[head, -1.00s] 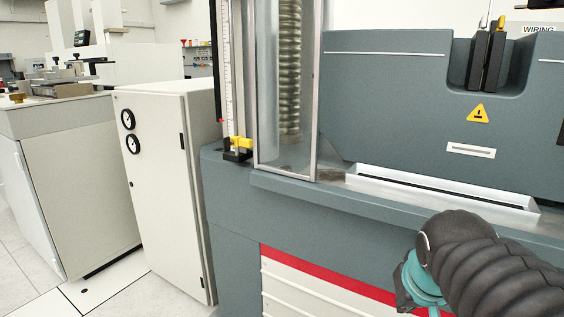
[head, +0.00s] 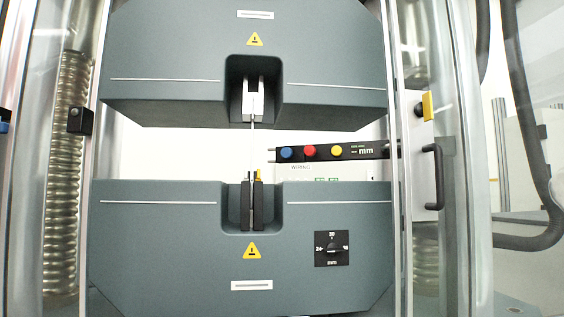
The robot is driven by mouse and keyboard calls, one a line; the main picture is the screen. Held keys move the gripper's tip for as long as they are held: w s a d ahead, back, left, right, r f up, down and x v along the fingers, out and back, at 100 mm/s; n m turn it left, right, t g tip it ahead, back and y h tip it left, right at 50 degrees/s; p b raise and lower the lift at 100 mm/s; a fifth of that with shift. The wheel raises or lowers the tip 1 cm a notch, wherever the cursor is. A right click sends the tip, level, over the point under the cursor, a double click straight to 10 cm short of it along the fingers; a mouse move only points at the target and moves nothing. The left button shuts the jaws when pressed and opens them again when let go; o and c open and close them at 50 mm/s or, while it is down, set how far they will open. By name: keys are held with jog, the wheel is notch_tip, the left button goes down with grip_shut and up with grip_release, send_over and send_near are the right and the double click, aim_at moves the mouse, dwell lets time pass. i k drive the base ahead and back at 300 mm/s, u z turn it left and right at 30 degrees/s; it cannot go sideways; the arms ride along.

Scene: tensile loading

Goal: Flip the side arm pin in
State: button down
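A black side arm (head: 368,152) reaches in horizontally from the right column between the two grip heads. It carries a blue knob (head: 286,153), a red knob (head: 310,151) and a yellow knob (head: 335,150), and "mm" lettering. Its left end has small prongs close to a thin upright specimen (head: 252,150), and I cannot tell whether they touch it. The specimen runs between the upper jaws (head: 253,98) and the lower jaws (head: 252,205). I cannot make out which part is the pin. My gripper is not in view.
The upper grip head (head: 180,60) and lower grip head (head: 150,215) leave a gap between them. A rotary dial (head: 332,249) is on the lower head. A door handle (head: 434,177) and yellow tab (head: 427,105) are at the right frame. A ribbed column (head: 65,180) stands left.

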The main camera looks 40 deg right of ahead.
aim_at(309, 150)
jog(key=z, duration=1.55)
jog(key=k, duration=0.5)
jog(key=z, duration=0.35)
jog(key=i, duration=0.65)
jog(key=u, duration=0.3)
